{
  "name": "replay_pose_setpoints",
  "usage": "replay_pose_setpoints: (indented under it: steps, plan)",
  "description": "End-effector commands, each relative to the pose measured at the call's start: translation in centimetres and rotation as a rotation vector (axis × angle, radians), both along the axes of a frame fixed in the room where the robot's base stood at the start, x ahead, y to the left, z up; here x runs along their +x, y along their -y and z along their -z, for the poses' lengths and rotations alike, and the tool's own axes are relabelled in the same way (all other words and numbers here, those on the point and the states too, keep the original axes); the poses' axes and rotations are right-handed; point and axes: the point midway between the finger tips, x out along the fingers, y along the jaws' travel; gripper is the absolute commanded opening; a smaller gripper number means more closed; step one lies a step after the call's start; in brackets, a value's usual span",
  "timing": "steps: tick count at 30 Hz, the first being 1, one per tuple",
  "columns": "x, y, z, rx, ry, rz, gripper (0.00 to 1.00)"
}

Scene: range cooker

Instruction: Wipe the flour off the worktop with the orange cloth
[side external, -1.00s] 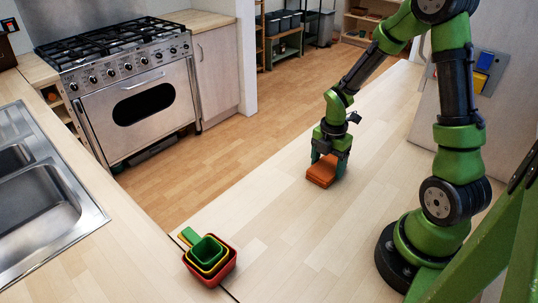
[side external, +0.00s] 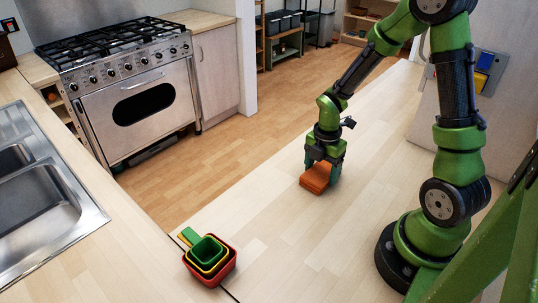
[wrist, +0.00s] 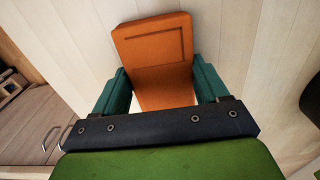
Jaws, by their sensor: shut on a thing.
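The orange cloth (side external: 317,177) is a folded, block-like pad on the pale wooden worktop (side external: 270,215). My gripper (side external: 322,172) is shut on it from above, with a teal finger on each side. In the wrist view the cloth (wrist: 153,60) sticks out beyond the two fingers of my gripper (wrist: 155,88). The cloth appears to rest on the worktop. I cannot make out any flour on the pale surface; whether some lies under the cloth is hidden.
Nested red, yellow and green measuring cups (side external: 209,260) stand at the worktop's near left corner. A sink (side external: 45,195) is at the left and a range cooker (side external: 130,85) stands across the floor. The worktop between cloth and cups is clear.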

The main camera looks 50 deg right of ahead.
Motion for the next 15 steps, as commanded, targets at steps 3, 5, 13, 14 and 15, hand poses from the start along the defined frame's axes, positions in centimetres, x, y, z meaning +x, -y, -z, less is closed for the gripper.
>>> replay_pose_setpoints:
  steps: [3,5,13,14,15]
  plan:
    - [1.2,0.0,0.0,0.001,0.0,0.0,0.45]
    - [1.7,0.0,0.0,0.001,0.0,0.0,0.45]
    - [4.1,0.0,0.1,0.001,0.0,-0.002,0.45]
    - [4.4,-0.1,0.1,0.001,0.0,-0.002,0.45]
    - [4.8,-0.1,0.1,0.001,0.001,-0.002,0.45]
